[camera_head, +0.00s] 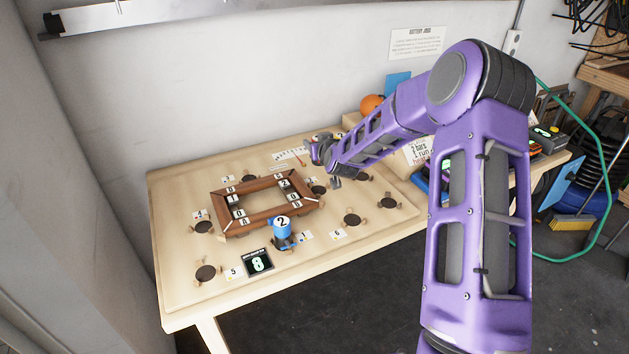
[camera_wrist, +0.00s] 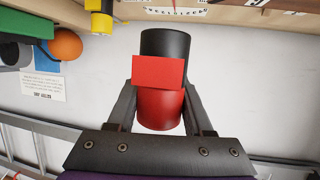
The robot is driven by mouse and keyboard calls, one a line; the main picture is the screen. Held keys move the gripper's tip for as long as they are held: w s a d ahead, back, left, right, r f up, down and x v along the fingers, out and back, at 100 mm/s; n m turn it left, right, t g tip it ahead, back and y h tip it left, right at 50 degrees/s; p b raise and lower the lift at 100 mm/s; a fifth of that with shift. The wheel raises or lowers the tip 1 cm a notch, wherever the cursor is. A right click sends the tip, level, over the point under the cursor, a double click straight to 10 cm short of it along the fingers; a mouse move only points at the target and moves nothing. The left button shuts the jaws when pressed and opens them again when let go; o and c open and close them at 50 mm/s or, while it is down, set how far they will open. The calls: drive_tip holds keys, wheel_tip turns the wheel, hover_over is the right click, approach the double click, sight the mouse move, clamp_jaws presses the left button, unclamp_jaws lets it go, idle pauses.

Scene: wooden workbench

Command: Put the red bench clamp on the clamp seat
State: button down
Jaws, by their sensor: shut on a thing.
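The red bench clamp (camera_wrist: 160,108) is a red cylinder with a black end and a flat red plate in the wrist view. My gripper (camera_wrist: 160,90) is shut on it, with one finger on each side. In the head view the end of my arm is over the back of the workbench, and the held clamp cannot be made out clearly. Several round dark seats are set in the bench top, among them a front left one (camera_head: 205,273), a left one (camera_head: 203,227) and a right one (camera_head: 352,219). I cannot tell which is the clamp seat.
A brown wooden frame (camera_head: 231,222) with number tags lies on the bench (camera_head: 180,297). A blue clamp (camera_head: 283,230) marked 2 stands at its front edge. A display (camera_head: 258,262) shows 8. An orange ball (camera_head: 371,104) is at the back. The bench's front left is mostly clear.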

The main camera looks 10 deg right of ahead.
wheel_tip(320, 180, down, 10)
drive_tip(key=shift+r, duration=0.1)
idle(0.4)
drive_tip(key=shift+b, duration=0.45)
drive_tip(key=shift+c, duration=1.5)
unclamp_jaws()
drive_tip(key=shift+f, duration=0.2)
drive_tip(key=shift+r, duration=0.15)
drive_tip(key=shift+s+r, duration=0.1)
drive_tip(key=shift+s, duration=0.05)
drive_tip(key=v, duration=1.1)
drive_tip(key=shift+s+r+p, duration=0.1)
drive_tip(key=shift+s+p, duration=0.25)
